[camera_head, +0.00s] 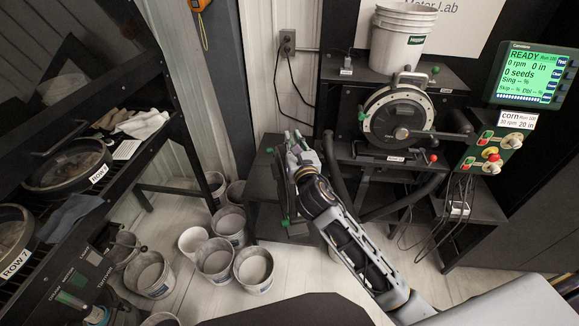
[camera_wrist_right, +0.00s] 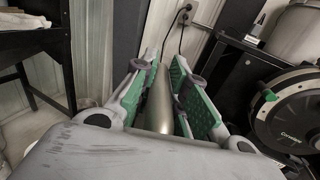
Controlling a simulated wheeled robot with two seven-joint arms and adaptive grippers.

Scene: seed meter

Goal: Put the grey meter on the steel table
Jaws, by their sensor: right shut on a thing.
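My right gripper (camera_head: 292,145) is in the middle of the head view. In the right wrist view its green-padded fingers (camera_wrist_right: 168,95) are shut on a smooth grey, rounded part (camera_wrist_right: 160,100). I take this part to be the grey meter, of which little shows. Below the gripper in the head view is a dark body with green bits (camera_head: 285,222); I cannot tell if it belongs to the meter. I cannot make out the steel table.
A round meter (camera_head: 398,117) is mounted on a black stand to the right, near the lit monitor (camera_head: 535,75). A black rack with round ROW 7 meters (camera_head: 68,165) is at left. Several pale buckets (camera_head: 254,268) stand on the floor. A white bucket (camera_head: 402,40) sits above the stand.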

